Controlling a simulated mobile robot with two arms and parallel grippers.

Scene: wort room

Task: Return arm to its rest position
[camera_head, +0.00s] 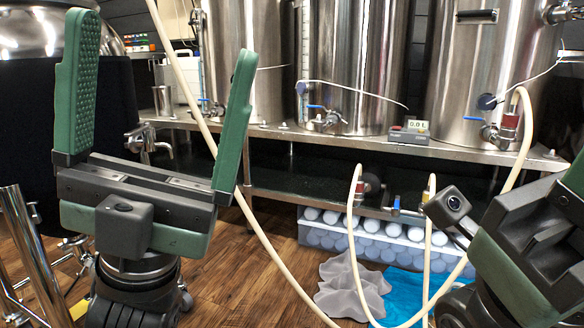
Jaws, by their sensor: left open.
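My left gripper (164,45) stands upright at the left, with its two green fingers wide apart and pointing up. Nothing is held between them. My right gripper (535,240) is cut off by the right edge. Its dark body and some green parts show, but its fingertips lie outside the picture, so its opening cannot be told.
A cream hose (285,268) slants down past the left gripper to the floor and loops toward the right gripper. Steel tanks (357,60) stand on a metal bench (300,137). Below are a bottle crate (312,236), grey cloth (350,285) and blue sheet (402,290).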

